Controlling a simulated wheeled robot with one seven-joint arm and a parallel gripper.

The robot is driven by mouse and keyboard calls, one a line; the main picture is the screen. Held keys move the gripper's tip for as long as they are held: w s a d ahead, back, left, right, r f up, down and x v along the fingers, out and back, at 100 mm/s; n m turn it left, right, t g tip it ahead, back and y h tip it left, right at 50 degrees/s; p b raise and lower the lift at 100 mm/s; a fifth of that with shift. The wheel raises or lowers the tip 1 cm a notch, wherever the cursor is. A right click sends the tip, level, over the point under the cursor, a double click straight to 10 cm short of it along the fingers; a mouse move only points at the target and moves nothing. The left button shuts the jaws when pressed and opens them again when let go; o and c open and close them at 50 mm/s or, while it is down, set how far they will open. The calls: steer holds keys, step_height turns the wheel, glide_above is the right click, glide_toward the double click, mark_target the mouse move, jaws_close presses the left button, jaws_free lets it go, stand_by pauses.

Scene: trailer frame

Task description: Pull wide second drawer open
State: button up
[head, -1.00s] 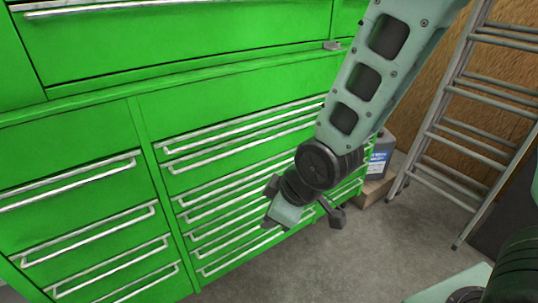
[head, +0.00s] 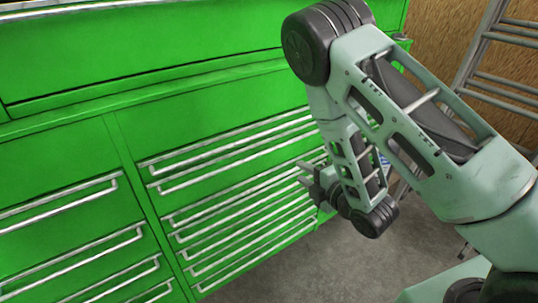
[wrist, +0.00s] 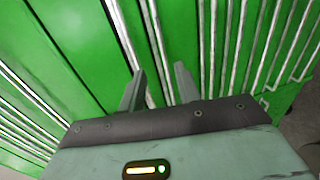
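The green tool cabinet has a wide column of shut drawers with long silver handles. The second wide drawer's handle (head: 230,160) sits just below the top one (head: 225,143). In the wrist view, the second handle (wrist: 152,35) runs between my gripper's fingertips (wrist: 159,70), and the top handle (wrist: 121,35) passes behind the left finger. My gripper (head: 304,173) is open and empty, in front of the right part of the wide drawers in the head view. The fingers look short of the handle, but the exact gap is hard to tell. My forearm hides the drawers' right ends.
Narrower drawers with handles (head: 70,205) fill the cabinet's left column. More wide drawers with handles (head: 245,215) lie below. A metal ladder (head: 477,50) leans by the wooden wall at right. Grey floor (head: 300,275) in front is clear.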

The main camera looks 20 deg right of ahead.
mark_target(267, 152)
steer(key=b+x, duration=1)
steer(key=x, duration=0.7)
jaws_close()
